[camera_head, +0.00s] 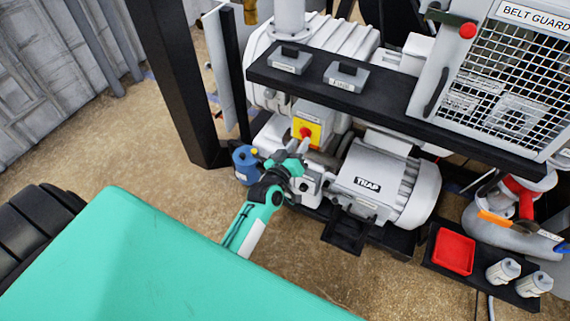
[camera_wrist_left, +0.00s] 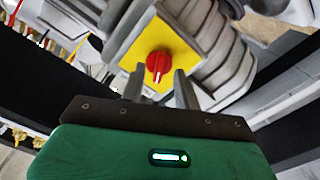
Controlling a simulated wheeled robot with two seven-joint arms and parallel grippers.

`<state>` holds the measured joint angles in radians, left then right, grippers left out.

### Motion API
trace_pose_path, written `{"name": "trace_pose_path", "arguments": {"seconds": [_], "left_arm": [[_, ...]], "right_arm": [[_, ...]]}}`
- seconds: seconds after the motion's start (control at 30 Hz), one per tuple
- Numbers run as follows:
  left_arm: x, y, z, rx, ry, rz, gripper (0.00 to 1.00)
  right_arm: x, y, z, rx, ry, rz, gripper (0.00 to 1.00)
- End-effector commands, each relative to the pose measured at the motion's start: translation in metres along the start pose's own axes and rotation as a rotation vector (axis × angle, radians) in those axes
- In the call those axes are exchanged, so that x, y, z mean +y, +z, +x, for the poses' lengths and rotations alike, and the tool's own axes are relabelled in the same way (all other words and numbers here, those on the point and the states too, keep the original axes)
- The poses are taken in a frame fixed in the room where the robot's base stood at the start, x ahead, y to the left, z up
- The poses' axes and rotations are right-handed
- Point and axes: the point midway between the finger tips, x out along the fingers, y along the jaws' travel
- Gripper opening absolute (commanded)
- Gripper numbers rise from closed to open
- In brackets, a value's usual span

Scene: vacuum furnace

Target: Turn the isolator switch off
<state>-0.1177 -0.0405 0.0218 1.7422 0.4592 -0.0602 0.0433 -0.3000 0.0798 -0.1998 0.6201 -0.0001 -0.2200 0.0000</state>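The isolator switch is a red rotary knob (camera_head: 306,132) on a yellow plate (camera_head: 316,130), on the front of a grey box below the black shelf. In the left wrist view the red knob (camera_wrist_left: 158,66) shows a white mark on its lower part and sits on the yellow plate (camera_wrist_left: 180,45). My left gripper (camera_head: 298,146) is just in front of the switch. My right gripper is not in view.
A black shelf (camera_head: 390,108) with two grey boxes overhangs the switch. A motor (camera_head: 385,180) stands right of my left gripper, and a blue canister (camera_head: 246,164) stands left. A black post (camera_head: 180,80) rises further left. A red tray (camera_head: 454,251) lies at lower right.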

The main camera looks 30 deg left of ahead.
Motion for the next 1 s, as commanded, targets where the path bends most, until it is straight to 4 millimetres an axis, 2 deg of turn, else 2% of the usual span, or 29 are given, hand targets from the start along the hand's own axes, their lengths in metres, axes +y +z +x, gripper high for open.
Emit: {"name": "trace_pose_path", "arguments": {"seconds": [0.3, 0.53, 0.73, 1.0], "left_arm": [[-0.002, 0.003, -0.061, -0.002, -0.001, 0.001, 0.32], [-0.001, 0.002, -0.098, -0.002, -0.001, 0.0, 0.32], [-0.001, 0.001, -0.115, 0.0, 0.0, 0.0, 0.32], [0.0, 0.0, -0.119, 0.001, 0.0, 0.0, 0.32]], "right_arm": [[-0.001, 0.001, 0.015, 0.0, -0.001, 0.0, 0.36], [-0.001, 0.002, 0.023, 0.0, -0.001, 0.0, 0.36], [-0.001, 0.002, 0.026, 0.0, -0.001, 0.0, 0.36], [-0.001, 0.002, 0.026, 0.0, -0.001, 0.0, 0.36]]}}
